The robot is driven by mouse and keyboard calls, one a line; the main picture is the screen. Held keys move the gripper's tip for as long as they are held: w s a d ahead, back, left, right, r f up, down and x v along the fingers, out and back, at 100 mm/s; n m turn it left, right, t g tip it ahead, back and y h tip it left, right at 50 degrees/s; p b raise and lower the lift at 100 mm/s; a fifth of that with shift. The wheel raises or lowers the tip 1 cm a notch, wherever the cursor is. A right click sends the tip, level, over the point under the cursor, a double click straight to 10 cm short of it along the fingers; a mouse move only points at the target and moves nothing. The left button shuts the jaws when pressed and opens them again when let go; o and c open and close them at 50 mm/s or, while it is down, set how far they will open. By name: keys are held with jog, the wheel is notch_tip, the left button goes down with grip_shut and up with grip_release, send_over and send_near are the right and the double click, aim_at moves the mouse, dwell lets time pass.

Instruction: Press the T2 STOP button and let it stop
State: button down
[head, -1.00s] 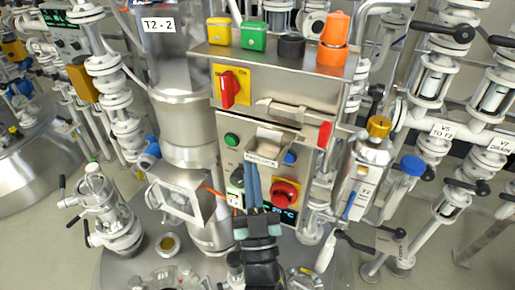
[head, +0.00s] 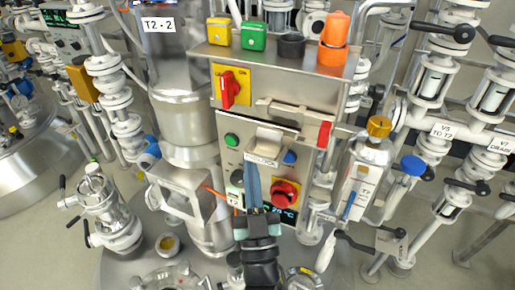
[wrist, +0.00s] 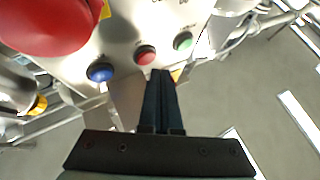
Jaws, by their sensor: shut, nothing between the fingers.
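The small red button (wrist: 145,55) sits between a blue button (wrist: 100,72) and a green button (wrist: 183,41) on the panel in the wrist view. I take it for the T2 STOP button; its label is not readable. My gripper (wrist: 160,74) is shut and empty, its blue fingertips right beside the red button's lower edge; I cannot tell if they touch. In the head view my gripper (head: 252,168) reaches up to the panel (head: 225,120).
A large red knob (head: 285,194) on a yellow plate lies right of my gripper, above a lit display (head: 288,214). A red switch (head: 228,88), coloured items on the top shelf, and valves and pipes stand around. Open floor shows at the far right.

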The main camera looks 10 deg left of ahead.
jog(key=shift+w, duration=0.15)
jog(key=shift+w+d, duration=0.1)
jog(key=shift+w, duration=0.2)
jog(key=shift+w+b, duration=0.35)
jog(key=shift+b, duration=0.1)
dwell(0.7)
dwell(0.3)
jog(key=shift+s, duration=0.9)
jog(key=s, duration=0.2)
jog(key=s+a, duration=0.1)
jog(key=s, duration=0.1)
jog(key=shift+s+a+p, duration=0.1)
jog(key=shift+s+p, duration=0.25)
jog(key=shift+p, duration=0.05)
